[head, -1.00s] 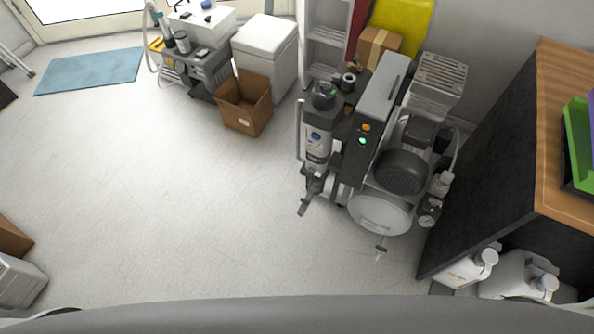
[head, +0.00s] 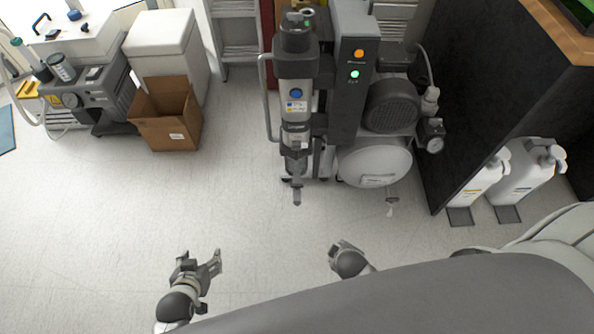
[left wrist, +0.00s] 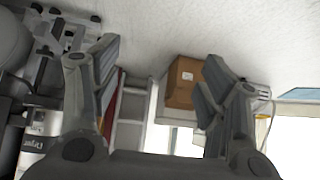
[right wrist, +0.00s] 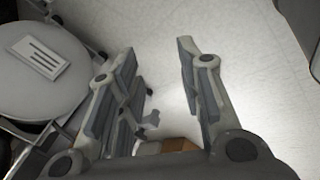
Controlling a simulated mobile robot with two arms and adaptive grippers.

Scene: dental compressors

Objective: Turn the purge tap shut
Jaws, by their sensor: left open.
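The compressor (head: 375,165) has a pale round tank, and a small tap (head: 391,199) with a pale lever hangs low at its front right. A small grey lever-like part (right wrist: 150,118) shows between the fingers in the right wrist view; I cannot tell if it is the same tap. A second fitting (head: 296,190) hangs under the grey dryer column (head: 296,105). My left gripper (head: 204,262) is open and empty over the floor, left of and short of the compressor. My right gripper (head: 342,246) is below and left of the tap, apart from it; its fingers (right wrist: 158,50) stand apart.
A dark cabinet (head: 475,100) stands close to the right of the compressor, with white canisters (head: 525,175) beside it. An open cardboard box (head: 168,125) and a white bin (head: 165,50) stand at the left. The floor before the compressor is clear.

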